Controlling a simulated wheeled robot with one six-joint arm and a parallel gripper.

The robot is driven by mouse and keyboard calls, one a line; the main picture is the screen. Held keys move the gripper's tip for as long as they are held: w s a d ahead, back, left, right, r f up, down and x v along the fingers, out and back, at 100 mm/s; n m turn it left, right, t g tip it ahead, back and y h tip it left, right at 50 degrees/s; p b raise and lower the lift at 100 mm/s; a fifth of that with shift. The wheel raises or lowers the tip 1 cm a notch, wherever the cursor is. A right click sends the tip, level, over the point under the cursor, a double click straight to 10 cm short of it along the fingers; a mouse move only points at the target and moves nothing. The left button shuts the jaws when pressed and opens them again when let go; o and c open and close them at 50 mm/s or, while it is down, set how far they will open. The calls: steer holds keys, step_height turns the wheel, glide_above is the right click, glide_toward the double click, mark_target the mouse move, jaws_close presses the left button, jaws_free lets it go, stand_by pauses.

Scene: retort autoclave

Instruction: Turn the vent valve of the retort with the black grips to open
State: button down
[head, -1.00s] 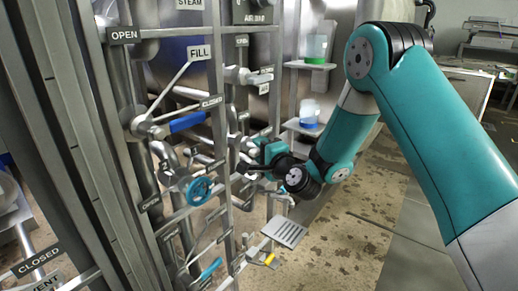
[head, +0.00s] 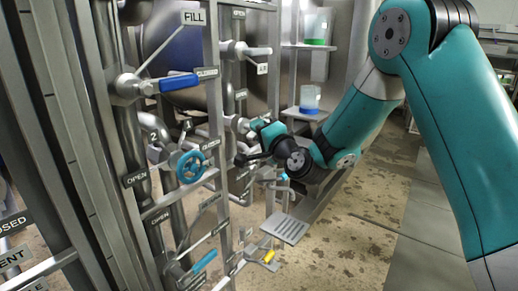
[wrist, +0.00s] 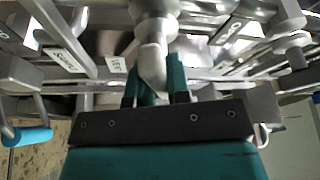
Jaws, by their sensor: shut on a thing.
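My gripper (head: 258,125) is at a grey metal valve (head: 236,122) on the pipe rack in the head view. In the wrist view, my gripper's two teal fingers (wrist: 161,82) are closed around a grey metal lever (wrist: 153,62), one on each side.
A blue-gripped lever (head: 180,82) and a blue handwheel (head: 191,166) are left of my gripper. A light-blue lever (head: 204,261) and a yellow-gripped lever (head: 268,256) sit lower. Rack uprights (head: 214,110) stand close by. Open floor (head: 345,235) lies to the right.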

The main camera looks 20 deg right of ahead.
steer(key=n+b, duration=0.1)
steer(key=b, duration=0.2)
steer(key=shift+f+y, duration=0.3)
steer(key=shift+r+n+b, duration=0.1)
steer(key=shift+n+b, duration=0.2)
steer(key=shift+n, duration=0.2)
steer(key=shift+r, duration=0.1)
steer(key=c, duration=1.1)
jaws_free()
steer(key=shift+f+b+v, duration=0.1)
steer(key=shift+b+v, duration=3.15)
steer(key=shift+v, duration=1.1)
steer(key=shift+f+b+v, duration=0.15)
steer(key=shift+b+v, duration=3.1)
steer(key=shift+v, duration=1.15)
steer(key=shift+a, duration=0.1)
